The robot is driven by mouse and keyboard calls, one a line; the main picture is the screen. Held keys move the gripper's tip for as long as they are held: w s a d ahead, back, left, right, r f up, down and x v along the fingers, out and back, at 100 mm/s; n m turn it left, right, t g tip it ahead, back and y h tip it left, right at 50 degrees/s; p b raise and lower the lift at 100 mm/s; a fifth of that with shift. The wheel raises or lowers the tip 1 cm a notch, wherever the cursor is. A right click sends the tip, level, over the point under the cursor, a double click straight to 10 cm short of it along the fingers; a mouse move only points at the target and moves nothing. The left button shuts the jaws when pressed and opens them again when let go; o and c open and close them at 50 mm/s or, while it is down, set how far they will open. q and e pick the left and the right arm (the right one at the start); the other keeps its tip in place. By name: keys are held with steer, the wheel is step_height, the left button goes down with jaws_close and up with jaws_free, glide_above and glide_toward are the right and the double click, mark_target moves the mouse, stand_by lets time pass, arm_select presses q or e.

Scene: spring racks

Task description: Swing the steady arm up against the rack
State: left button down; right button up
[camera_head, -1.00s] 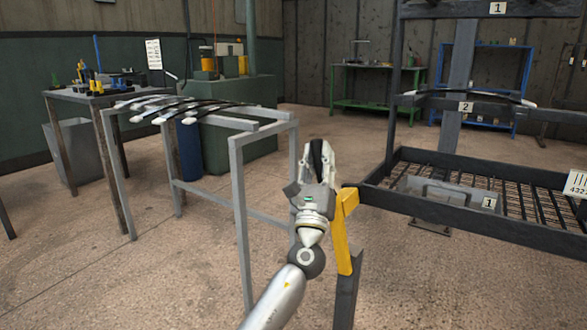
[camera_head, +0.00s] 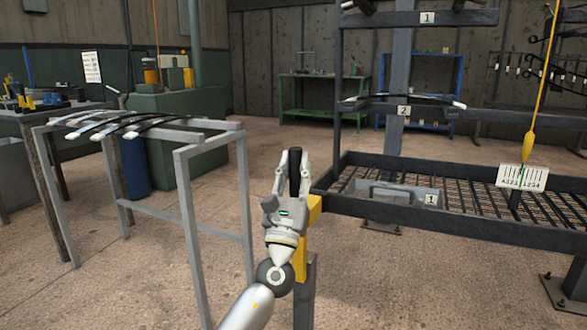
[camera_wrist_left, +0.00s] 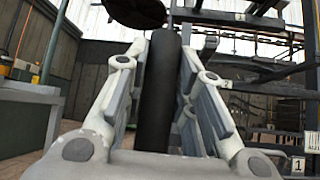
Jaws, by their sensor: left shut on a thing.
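The steady arm shows as a yellow bar (camera_head: 314,212) at the near left corner of the dark rack (camera_head: 420,217), with a black upright handle (camera_head: 295,162). My left gripper (camera_head: 294,160) is shut on the black handle, one finger on each side. In the left wrist view the handle (camera_wrist_left: 157,95) stands nearly upright between the two fingers. The gripper's body hides part of the yellow bar. My right gripper is out of view.
A grey stand (camera_head: 190,152) with several curved springs (camera_head: 125,122) is left of my gripper. A grey bin (camera_head: 395,193) lies in the rack's lower tray. A yellow pendant (camera_head: 528,145) hangs at the right. The floor between stand and rack is open.

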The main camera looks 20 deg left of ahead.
arm_select(q)
steer(key=c, duration=1.5)
jaws_free()
steer(key=shift+d+h, duration=0.3)
steer(key=shift+d, duration=0.05)
steer(key=o, duration=0.3)
steer(key=shift+d, duration=0.15)
steer(key=shift+f, duration=0.1)
steer(key=shift+s+f, duration=0.15)
steer(key=shift+s, duration=0.05)
steer(key=v, duration=1.1)
steer(key=shift+s, duration=0.15)
steer(key=shift+f, duration=0.2)
